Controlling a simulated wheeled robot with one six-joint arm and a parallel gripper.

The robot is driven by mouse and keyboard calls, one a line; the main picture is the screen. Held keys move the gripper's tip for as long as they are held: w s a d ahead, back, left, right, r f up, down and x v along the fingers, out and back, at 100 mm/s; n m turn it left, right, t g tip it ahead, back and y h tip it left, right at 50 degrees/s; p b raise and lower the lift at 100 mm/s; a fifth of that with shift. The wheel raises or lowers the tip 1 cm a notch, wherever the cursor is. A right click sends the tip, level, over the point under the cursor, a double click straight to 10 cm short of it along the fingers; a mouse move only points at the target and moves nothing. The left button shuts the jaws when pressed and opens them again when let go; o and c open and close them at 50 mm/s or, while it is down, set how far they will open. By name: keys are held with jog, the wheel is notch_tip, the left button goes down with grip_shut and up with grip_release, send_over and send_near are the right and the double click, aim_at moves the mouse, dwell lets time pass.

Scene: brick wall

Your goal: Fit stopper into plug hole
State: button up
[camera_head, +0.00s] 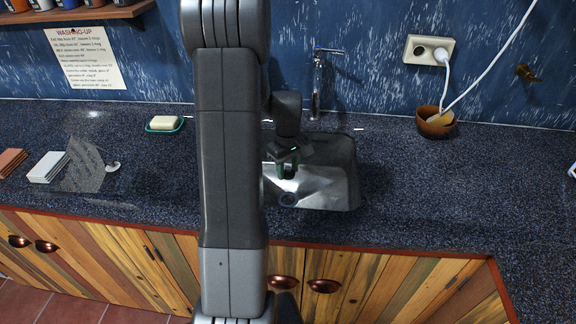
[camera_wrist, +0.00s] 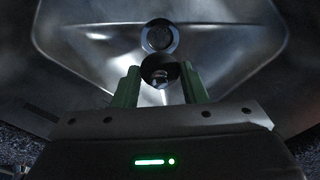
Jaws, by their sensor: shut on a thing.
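My gripper (camera_head: 287,165) is over the metal sink (camera_head: 338,188), low toward its basin. In the wrist view, the two green fingers of my gripper (camera_wrist: 160,88) are shut on a small dark round stopper with a shiny knob (camera_wrist: 160,78). The plug hole (camera_wrist: 159,37) is a round ringed opening in the basin floor, just beyond the stopper in that view. In the head view the plug hole (camera_head: 288,199) lies just in front of my gripper. The stopper appears apart from the hole; its height above the floor is hard to tell.
A tap (camera_head: 316,85) stands behind the sink. White tiles (camera_head: 48,167) lie at the left. My arm hides the sink's left part.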

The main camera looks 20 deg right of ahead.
jog(key=b, duration=0.7)
send_over(288, 201)
jog(key=shift+s+f, duration=0.1)
jog(key=shift+f, duration=5.1)
jog(key=shift+f, duration=0.55)
